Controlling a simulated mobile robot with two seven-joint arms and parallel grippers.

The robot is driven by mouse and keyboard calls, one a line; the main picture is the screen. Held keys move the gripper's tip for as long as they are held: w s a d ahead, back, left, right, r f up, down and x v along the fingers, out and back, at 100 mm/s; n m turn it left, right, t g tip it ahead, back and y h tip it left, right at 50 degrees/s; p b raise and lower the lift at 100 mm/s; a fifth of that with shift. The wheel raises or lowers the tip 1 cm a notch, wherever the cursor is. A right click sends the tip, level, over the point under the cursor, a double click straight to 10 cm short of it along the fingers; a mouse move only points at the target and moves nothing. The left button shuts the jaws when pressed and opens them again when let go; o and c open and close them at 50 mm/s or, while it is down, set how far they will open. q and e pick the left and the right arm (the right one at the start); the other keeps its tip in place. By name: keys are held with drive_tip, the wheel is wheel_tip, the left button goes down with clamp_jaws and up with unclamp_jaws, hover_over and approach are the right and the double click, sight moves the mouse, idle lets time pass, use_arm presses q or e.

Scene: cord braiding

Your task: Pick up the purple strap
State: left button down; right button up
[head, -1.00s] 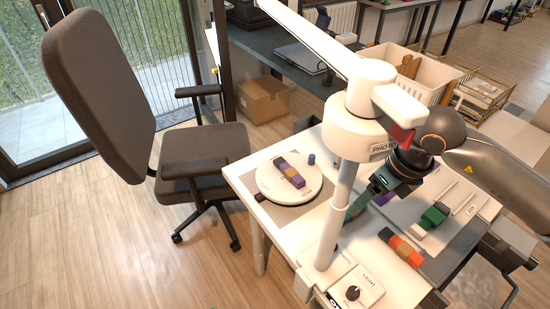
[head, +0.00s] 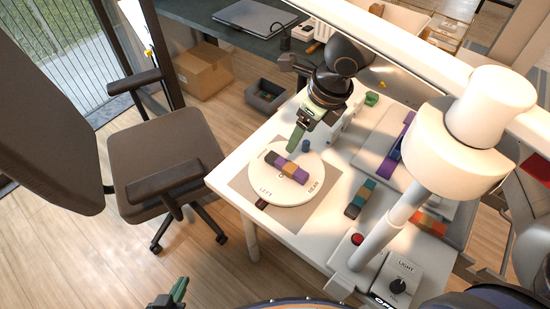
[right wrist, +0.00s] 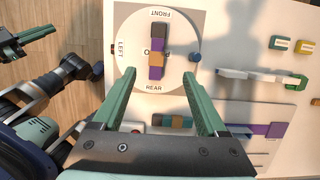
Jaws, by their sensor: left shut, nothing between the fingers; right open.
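A long thin purple strap (head: 403,143) lies on a pale tray right of the turntable, partly hidden by the lamp. A purple end (right wrist: 277,130) shows in the right wrist view. Purple, orange and black blocks (head: 287,167) lie in a row on the round white turntable (head: 285,195). My right gripper (head: 297,140) is above the turntable's far side, away from the tray. In the right wrist view its two green fingers (right wrist: 160,74) are spread and empty. My left gripper (head: 181,286) is shut and empty over the floor at the bottom left.
A white lamp (head: 465,150) and its post stand between the turntable and the table's right side. A blue peg (head: 306,145) stands at the turntable's rim. A teal and brown strip (head: 360,198) lies nearer. An office chair (head: 165,145) is at the left.

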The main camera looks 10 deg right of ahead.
hover_over(287, 165)
drive_tip(key=d, duration=0.1)
drive_tip(key=f, duration=0.6)
drive_tip(key=shift+s+d+f, duration=0.15)
drive_tip(key=shift+s+f, duration=0.25)
drive_tip(key=x, duration=0.1)
drive_tip(key=p+x, duration=0.1)
drive_tip(key=x, duration=0.2)
drive_tip(key=shift+s+f, duration=0.2)
drive_tip(key=shift+s, duration=0.1)
drive_tip(key=shift+w+a+f, duration=0.15)
drive_tip(key=shift+a+f, duration=0.05)
drive_tip(key=shift+f, duration=0.3)
clamp_jaws()
